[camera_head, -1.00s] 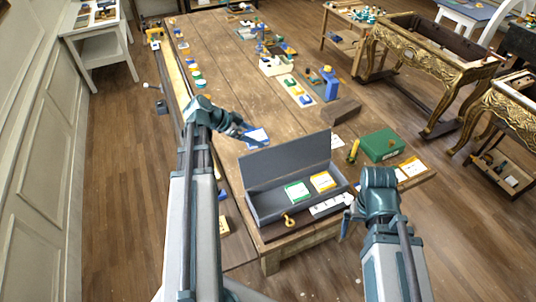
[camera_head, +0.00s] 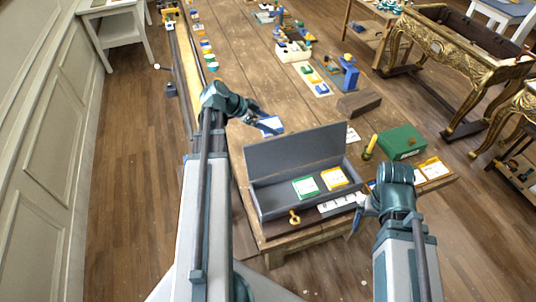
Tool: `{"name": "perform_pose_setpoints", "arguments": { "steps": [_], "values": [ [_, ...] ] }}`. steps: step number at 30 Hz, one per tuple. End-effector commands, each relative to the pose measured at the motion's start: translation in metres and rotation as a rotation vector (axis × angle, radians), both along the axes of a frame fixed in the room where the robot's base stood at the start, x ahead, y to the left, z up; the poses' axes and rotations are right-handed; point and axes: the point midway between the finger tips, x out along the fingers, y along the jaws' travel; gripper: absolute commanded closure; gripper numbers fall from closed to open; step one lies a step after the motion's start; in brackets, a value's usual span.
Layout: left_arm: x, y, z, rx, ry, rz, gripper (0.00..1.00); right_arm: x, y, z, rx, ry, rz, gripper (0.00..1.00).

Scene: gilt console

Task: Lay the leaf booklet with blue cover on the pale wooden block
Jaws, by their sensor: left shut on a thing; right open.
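My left gripper (camera_head: 266,117) is shut on the small leaf booklet with blue cover (camera_head: 271,126), which shows white and blue at the fingertips. It is over the worktable, behind the raised lid of the grey box. The jaws partly hide the booklet. A wooden block (camera_head: 358,103) lies on the table to the right of the booklet, apart from it; it looks mid-brown, and I cannot make out a clearly paler block. My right gripper (camera_head: 360,217) is open and empty at the table's front edge, right of the grey box.
The open grey box (camera_head: 262,200) holds a green and a yellow card. A green box (camera_head: 402,141), a yellow-topped tool (camera_head: 370,147) and cards stand at right. A blue item (camera_head: 349,72) and trays lie farther back. Bare tabletop (camera_head: 240,60) lies behind the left gripper.

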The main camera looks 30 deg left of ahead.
Motion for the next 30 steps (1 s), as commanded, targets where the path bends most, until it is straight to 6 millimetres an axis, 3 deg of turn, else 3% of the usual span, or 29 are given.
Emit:
{"name": "perform_pose_setpoints", "arguments": {
  "steps": [1,12,23,30],
  "values": [
    [0.000,0.000,-0.019,0.000,0.000,0.000,0.65,0.000,0.000,-0.019,-0.001,0.000,0.002,0.00],
    [0.000,0.000,-0.082,0.000,0.000,0.000,0.65,0.000,0.000,-0.082,-0.003,0.000,0.013,0.00],
    [0.000,0.000,-0.093,0.000,0.000,0.000,0.65,0.000,0.000,-0.093,-0.003,0.000,0.013,0.00],
    [0.000,0.000,-0.120,0.000,0.000,0.000,0.65,0.000,0.000,-0.120,-0.003,0.000,0.012,0.00]
  ]
}}
